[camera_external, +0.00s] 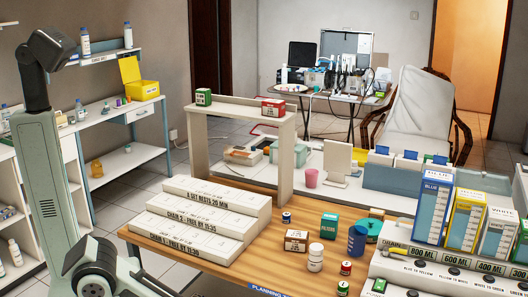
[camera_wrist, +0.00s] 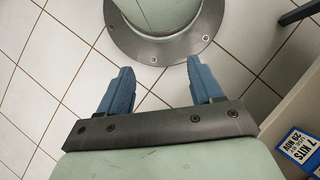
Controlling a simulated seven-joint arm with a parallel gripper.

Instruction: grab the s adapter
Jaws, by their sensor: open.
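My gripper (camera_wrist: 158,70) shows in the wrist view with its two blue fingers wide apart and nothing between them. It points down over the tiled floor, close to the round grey foot of my own base. In the external view my arm rises at the left edge, but I cannot make out the gripper there. I cannot identify the s adapter in either view. Small items stand on the wooden table (camera_external: 205,274): a blue cup-like piece (camera_external: 357,240), a white bottle (camera_external: 316,257), a green box (camera_external: 330,224) and a brown-and-white box (camera_external: 296,241).
Stacked white labelled blocks (camera_external: 210,215) fill the wooden table's left part. Tall blue (camera_external: 432,205), yellow (camera_external: 463,222) and white (camera_external: 498,232) cartons stand at the right. A beige shelf (camera_external: 242,113) rises behind.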

